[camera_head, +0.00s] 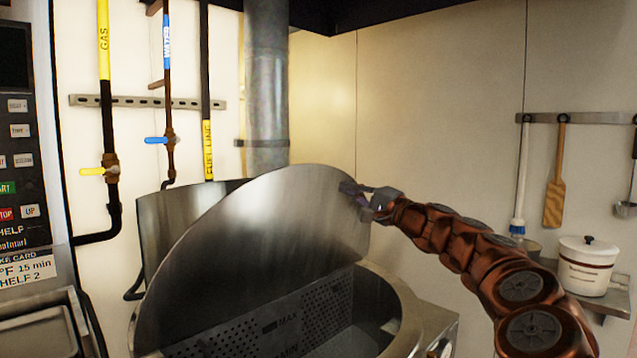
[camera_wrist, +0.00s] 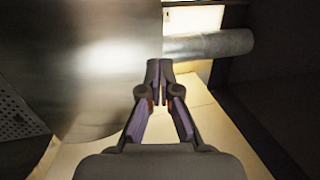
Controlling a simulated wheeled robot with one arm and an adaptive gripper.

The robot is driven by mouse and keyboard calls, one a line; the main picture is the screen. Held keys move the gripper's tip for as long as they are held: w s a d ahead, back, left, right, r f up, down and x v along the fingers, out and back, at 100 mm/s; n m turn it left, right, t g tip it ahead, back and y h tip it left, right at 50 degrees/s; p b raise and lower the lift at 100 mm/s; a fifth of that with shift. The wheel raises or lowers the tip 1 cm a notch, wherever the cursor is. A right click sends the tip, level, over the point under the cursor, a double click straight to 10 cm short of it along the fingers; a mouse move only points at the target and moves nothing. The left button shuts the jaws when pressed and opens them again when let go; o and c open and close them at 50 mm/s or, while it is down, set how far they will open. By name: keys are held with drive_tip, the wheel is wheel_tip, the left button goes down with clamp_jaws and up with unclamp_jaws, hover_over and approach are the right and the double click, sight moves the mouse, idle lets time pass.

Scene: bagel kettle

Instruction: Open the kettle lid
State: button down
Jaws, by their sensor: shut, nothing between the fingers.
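The kettle lid (camera_head: 262,235) is a large steel disc, raised and tilted up over the kettle (camera_head: 405,310). The kettle's inside shows below it, with a perforated wall marked MAX. My gripper (camera_head: 352,192) is at the lid's upper right edge, its fingers closed together with nothing between them. In the wrist view my gripper (camera_wrist: 159,66) points along the lid (camera_wrist: 85,60), which fills the left side. I cannot tell whether the fingers touch the lid.
A steel vertical pipe (camera_head: 267,90) and gas and water pipes with valves stand behind on the wall. A white pot (camera_head: 586,262) sits on a shelf at the right, below hanging utensils (camera_head: 555,190). A control panel (camera_head: 22,180) is at the far left.

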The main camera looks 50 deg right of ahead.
drive_tip(key=d, duration=0.2)
drive_tip(key=p, duration=0.4)
approach(308, 165)
drive_tip(key=shift+m+h, duration=0.4)
drive_tip(key=x, duration=0.6)
drive_tip(key=shift+w+a, duration=0.1)
drive_tip(key=shift+r, duration=0.1)
